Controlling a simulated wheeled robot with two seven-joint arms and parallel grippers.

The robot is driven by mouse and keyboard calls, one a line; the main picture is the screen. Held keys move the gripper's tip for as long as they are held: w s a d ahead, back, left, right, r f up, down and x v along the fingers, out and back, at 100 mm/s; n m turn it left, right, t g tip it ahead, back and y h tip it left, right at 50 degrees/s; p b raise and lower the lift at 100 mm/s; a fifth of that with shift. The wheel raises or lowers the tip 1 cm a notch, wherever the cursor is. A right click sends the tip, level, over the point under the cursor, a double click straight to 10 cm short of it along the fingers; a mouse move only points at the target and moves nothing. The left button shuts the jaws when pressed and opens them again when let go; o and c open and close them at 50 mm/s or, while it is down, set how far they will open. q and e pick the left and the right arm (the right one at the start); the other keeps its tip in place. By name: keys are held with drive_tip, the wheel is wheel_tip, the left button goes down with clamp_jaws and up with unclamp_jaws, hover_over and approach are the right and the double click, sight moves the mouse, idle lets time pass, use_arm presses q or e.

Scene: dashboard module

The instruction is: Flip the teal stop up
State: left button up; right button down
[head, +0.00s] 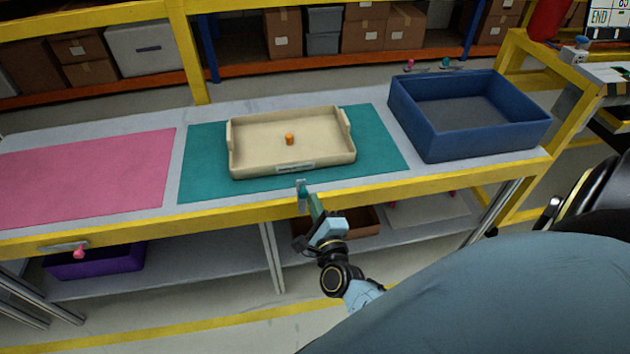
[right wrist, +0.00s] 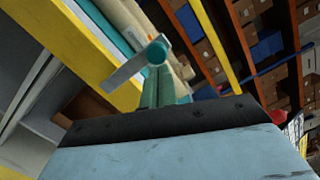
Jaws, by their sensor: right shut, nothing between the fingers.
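The teal stop (right wrist: 157,50) shows in the right wrist view as a round teal knob with a flat grey bar running from it to the lower left. The bar lies across the view of the table's yellow front rail. In the head view, the stop (head: 301,187) is small and partly merged with my fingertips, so how its bar stands is unclear there. My right gripper (head: 307,200) is shut and empty at the front rail, right beside the stop. Its fingers (right wrist: 156,92) reach up close to the knob; I cannot tell whether they touch. My left gripper is not in view.
A beige tray (head: 240,165) with an orange peg (head: 289,139) sits on the teal mat (head: 200,165). A blue bin (head: 470,147) stands at right, a pink mat (head: 90,175) lies at left. A pink stop (head: 80,252) is on the rail. A purple bin (head: 100,263) sits below.

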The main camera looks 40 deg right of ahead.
drive_tip(key=s+f+b, duration=0.1)
drive_tip(key=s+f, duration=0.1)
drive_tip(key=s, duration=0.9)
drive_tip(key=shift+s+a, duration=0.2)
drive_tip(key=shift+a, duration=0.1)
drive_tip(key=shift+f, duration=0.2)
drive_tip(key=s+a+f+n+g+y, duration=0.2)
drive_tip(key=s+f+n+g+y, duration=0.1)
drive_tip(key=f+n, duration=0.6)
drive_tip(key=s+a+f+n+g+y, duration=0.3)
drive_tip(key=f+n, duration=0.3)
drive_tip(key=f, duration=0.5)
drive_tip(key=s+d+f+n+g, duration=0.3)
drive_tip(key=s+f+n+g, duration=0.2)
drive_tip(key=s, duration=0.6)
drive_tip(key=s+d+f+n+g, duration=0.4)
drive_tip(key=s+f+n+g, duration=0.1)
drive_tip(key=s+f+n, duration=0.4)
drive_tip(key=s+f, duration=0.1)
drive_tip(key=s, duration=0.1)
drive_tip(key=shift+s+f+n+h, duration=0.2)
drive_tip(key=shift+s+n+h, duration=0.1)
drive_tip(key=shift+h, duration=0.1)
